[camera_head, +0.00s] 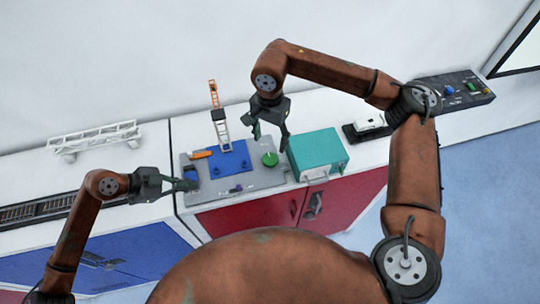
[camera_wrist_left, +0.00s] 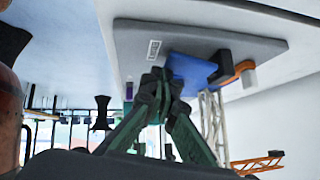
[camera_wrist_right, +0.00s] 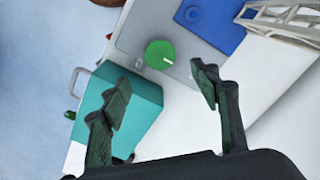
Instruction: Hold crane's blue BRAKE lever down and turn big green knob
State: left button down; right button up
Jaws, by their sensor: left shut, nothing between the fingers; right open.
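The big green knob (camera_head: 269,159) stands on the right part of the grey crane panel (camera_head: 262,181). In the right wrist view the knob (camera_wrist_right: 160,53) shows a white mark. My right gripper (camera_head: 271,141) is open above it, fingers apart, not visibly touching it. My left gripper (camera_head: 196,185) is shut and empty at the panel's left side, beside a small dark blue part (camera_head: 190,173). I cannot tell whether that part is the BRAKE lever or whether the fingers touch it. In the left wrist view the closed fingertips (camera_wrist_left: 158,85) cover part of the panel.
A teal box (camera_head: 318,150) stands close right of the knob. A white truss (camera_head: 95,138) lies at left. A control box (camera_head: 455,91) is far right.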

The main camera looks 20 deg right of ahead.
aim_at(270, 158)
notch_tip(270, 158, down, 10)
jog(key=shift+r, duration=0.1)
jog(key=shift+c, duration=0.4)
jog(key=c, duration=1.1)
